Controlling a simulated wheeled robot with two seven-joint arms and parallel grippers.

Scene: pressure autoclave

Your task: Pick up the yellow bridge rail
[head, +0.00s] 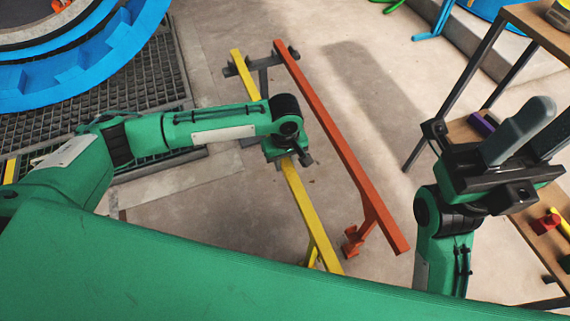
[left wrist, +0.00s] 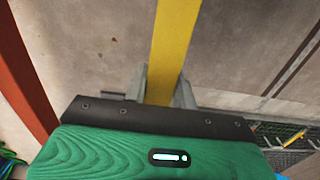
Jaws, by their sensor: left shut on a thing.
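The yellow bridge rail (head: 305,200) is a long straight bar running from upper left to lower right in the head view. My left gripper (head: 287,157) is shut on it near its middle, with the arm hiding a stretch of the rail. In the left wrist view the yellow rail (left wrist: 172,45) passes between the two grey fingers (left wrist: 163,88). My right gripper (head: 548,125) is raised at the right of the head view. Its two grey fingers stand apart, with nothing seen between them.
An orange rail (head: 340,140) runs beside the yellow one, to its right. A grey support (head: 264,62) stands near the rails' far ends. A blue ring structure (head: 110,50) and floor grating (head: 150,75) are at left. A shelf (head: 540,22) stands at right.

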